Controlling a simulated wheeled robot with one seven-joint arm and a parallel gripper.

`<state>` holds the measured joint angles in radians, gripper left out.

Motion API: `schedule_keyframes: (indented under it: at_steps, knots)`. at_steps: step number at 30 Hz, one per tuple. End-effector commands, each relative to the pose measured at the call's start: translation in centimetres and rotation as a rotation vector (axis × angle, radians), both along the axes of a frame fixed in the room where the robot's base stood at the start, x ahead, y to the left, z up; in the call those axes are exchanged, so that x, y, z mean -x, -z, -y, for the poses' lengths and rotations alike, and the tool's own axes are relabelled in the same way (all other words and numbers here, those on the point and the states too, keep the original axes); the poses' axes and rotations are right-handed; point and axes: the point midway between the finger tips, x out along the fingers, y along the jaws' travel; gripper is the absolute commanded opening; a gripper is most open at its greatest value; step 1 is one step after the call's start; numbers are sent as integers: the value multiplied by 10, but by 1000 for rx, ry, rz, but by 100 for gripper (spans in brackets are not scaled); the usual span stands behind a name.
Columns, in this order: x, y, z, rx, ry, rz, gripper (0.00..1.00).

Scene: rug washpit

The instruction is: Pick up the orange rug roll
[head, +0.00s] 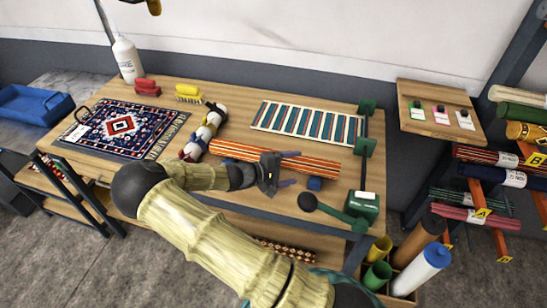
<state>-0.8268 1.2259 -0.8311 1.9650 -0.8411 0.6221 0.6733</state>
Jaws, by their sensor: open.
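A long orange roll with dark stripes (232,150) lies across the middle of the wooden table (215,103).
A patterned blue rug (122,128) and a striped mat (306,123) lie flat on the table. Coloured yarn balls (205,133) sit left of the roll. A green clamp-like device (362,205) stands at the right edge. The rug rack (537,195) is at the right.

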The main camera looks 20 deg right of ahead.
Motion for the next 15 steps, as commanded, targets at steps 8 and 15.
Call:
schedule_keyframes:
  at_steps: [8, 15]
  knots:
    - [-5, 10, 38, 2, 3, -2, 78]
    - [-6, 13, 43, 0, 1, 0, 78]
